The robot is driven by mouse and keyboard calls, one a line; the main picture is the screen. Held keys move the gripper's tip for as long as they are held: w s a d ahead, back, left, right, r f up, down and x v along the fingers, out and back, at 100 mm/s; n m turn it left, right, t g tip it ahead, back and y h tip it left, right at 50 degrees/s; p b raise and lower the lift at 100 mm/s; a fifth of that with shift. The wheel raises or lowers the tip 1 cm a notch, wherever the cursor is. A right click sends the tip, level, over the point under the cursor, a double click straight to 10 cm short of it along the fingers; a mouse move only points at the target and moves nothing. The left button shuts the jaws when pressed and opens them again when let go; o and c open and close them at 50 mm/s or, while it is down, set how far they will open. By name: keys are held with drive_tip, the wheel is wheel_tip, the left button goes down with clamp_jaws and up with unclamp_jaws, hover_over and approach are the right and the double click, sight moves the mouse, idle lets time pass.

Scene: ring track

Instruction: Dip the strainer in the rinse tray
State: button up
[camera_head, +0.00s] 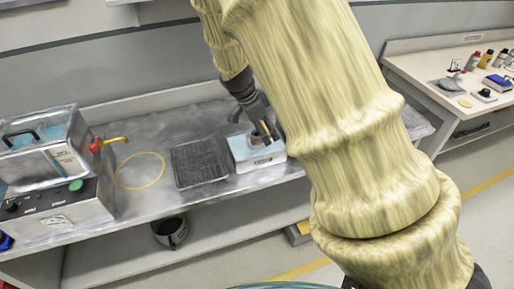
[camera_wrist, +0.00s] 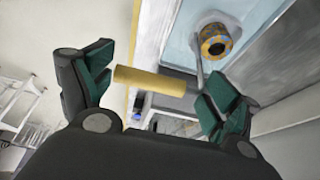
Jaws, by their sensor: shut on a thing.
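The rinse tray (camera_head: 258,163) is a white, labelled box on the metal bench in the head view. Its light blue inside (camera_wrist: 178,50) shows in the wrist view. My gripper (camera_head: 260,127) is low over the tray. In the wrist view my gripper (camera_wrist: 152,88) is shut on the strainer, whose yellow handle (camera_wrist: 150,80) lies between the green-padded fingers. A thin grey rod runs up beside the right finger to a round grey end with a yellow and dark middle (camera_wrist: 213,42), seen against the tray's inside. I cannot tell whether this end is under water.
A dark ribbed mat (camera_head: 200,163) lies just left of the tray. A yellow ring (camera_head: 141,170) lies farther left, beside a metal tank unit (camera_head: 45,165) with a red and yellow tap. A dark bucket (camera_head: 170,232) stands below. A side table (camera_head: 425,65) is at right.

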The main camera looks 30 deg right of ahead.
drive_tip(key=shift+r+p, duration=0.95)
drive_tip(key=shift+r, duration=0.65)
idle(0.4)
drive_tip(key=shift+r+p, duration=1.5)
drive_tip(key=shift+r, duration=0.5)
